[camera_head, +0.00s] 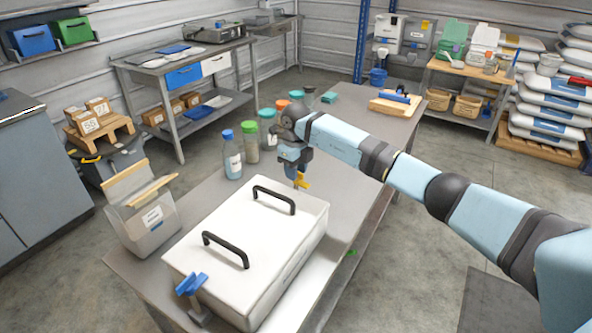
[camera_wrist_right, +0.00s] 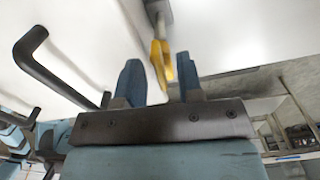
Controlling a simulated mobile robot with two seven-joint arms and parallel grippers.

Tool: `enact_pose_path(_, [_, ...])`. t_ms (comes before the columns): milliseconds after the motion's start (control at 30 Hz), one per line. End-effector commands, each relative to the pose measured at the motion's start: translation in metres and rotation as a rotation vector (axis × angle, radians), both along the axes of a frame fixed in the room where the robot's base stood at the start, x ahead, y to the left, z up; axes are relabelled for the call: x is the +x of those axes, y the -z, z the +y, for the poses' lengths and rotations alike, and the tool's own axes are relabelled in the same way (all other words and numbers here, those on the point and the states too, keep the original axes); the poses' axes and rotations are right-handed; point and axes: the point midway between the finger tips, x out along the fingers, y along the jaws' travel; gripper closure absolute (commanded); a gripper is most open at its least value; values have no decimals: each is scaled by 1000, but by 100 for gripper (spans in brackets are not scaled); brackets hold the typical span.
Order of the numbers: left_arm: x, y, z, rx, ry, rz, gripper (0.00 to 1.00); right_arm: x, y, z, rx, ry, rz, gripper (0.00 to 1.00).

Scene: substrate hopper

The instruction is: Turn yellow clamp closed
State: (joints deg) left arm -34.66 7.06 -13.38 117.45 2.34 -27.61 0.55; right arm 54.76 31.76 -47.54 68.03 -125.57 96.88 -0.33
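The yellow clamp (camera_head: 302,181) is at the far right corner of the white lidded hopper (camera_head: 225,225), partly hidden by my right gripper in the head view. My right gripper (camera_head: 297,170) comes down over it from above. In the right wrist view, the clamp's yellow lever (camera_wrist_right: 161,62) lies between the two blue fingers of my right gripper (camera_wrist_right: 159,80), with a gap visible on each side. The gripper is open there and not shut on the lever. A grey bracket holds the lever against the hopper's white side. My left gripper is not in view.
Two black handles (camera_head: 274,199) stand up from the hopper lid. A blue clamp (camera_head: 191,285) is at its near left corner. Several bottles, including one with a blue cap (camera_head: 231,158), stand behind. An open carton-like bin (camera_head: 145,215) is at left.

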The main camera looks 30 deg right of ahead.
Motion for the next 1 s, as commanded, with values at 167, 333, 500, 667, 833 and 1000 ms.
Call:
enact_pose_path(167, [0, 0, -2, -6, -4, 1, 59, 0, 2, 0, 0, 0, -1, 66])
enact_pose_path(333, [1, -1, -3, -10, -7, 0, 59, 0, 2, 0, 0, 0, 0, 75])
enact_pose_path(500, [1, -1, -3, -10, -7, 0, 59, 0, 2, 0, 0, 0, 0, 100])
enact_pose_path(667, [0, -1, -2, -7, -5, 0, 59, 0, 2, 0, 0, 3, 0, 100])
enact_pose_path(833, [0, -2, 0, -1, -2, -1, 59, 0, 1, 0, 0, 32, 1, 100])
enact_pose_path(1000, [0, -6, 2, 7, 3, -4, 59, 0, 0, -1, -1, 114, 2, 100])
